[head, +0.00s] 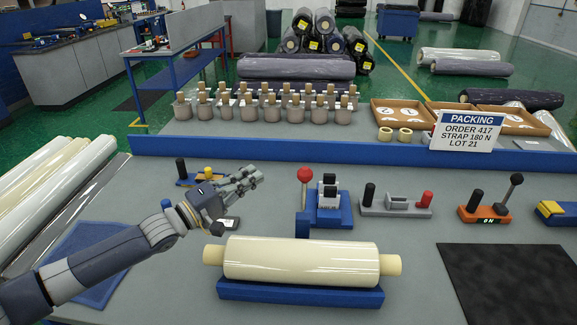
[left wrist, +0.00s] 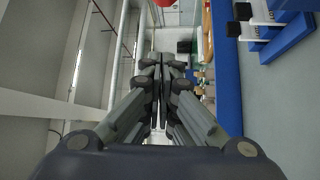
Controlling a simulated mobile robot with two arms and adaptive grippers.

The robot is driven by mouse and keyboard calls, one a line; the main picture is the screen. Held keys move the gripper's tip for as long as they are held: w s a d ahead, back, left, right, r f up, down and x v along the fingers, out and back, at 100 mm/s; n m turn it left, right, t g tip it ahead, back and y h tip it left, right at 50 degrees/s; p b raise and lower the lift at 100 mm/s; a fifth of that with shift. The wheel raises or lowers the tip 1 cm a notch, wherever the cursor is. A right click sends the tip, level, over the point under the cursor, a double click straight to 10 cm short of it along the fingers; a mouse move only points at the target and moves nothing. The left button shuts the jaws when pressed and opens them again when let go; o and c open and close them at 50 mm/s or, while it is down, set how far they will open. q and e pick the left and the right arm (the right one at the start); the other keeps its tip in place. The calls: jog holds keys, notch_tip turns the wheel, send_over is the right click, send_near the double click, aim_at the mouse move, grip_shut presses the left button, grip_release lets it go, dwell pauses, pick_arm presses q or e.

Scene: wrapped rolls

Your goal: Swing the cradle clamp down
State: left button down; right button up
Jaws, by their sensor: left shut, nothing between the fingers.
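A cream wrapped roll (head: 302,259) lies in a blue cradle (head: 300,293) at the front middle of the bench. Behind it a lever with a red ball knob (head: 305,174) stands upright above a blue post (head: 302,226); this looks like the cradle clamp, raised. My left gripper (head: 250,178) is to the left of the red knob, apart from it. Its fingers are shut and empty, pointing right, and they also show in the left wrist view (left wrist: 162,75). Part of a red ball (left wrist: 173,3) shows at the top edge of the left wrist view. My right gripper is out of view.
A blue device with black-topped levers (head: 329,195) stands close right of the knob. Further right are a grey unit (head: 396,206) and an orange lever box (head: 487,213). A black mat (head: 515,283) lies front right. A packing sign (head: 466,131) stands behind.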

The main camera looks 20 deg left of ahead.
aim_at(304, 190)
pick_arm(q)
jog(key=p+x, duration=0.3)
jog(key=x, duration=0.8)
jog(key=shift+s+d+f+p, duration=0.25)
jog(key=shift+s+d+p, duration=0.15)
jog(key=shift+s+d, duration=0.35)
jog(key=shift+s+d+f+p, duration=0.3)
jog(key=shift+s+d, duration=0.2)
jog(key=shift+s, duration=0.45)
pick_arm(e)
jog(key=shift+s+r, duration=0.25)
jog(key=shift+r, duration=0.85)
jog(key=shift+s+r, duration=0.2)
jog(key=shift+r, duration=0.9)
pick_arm(q)
jog(key=shift+s, duration=0.1)
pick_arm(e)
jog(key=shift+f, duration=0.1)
pick_arm(q)
jog(key=shift+s+m+b, duration=0.3)
jog(key=shift+b, duration=0.1)
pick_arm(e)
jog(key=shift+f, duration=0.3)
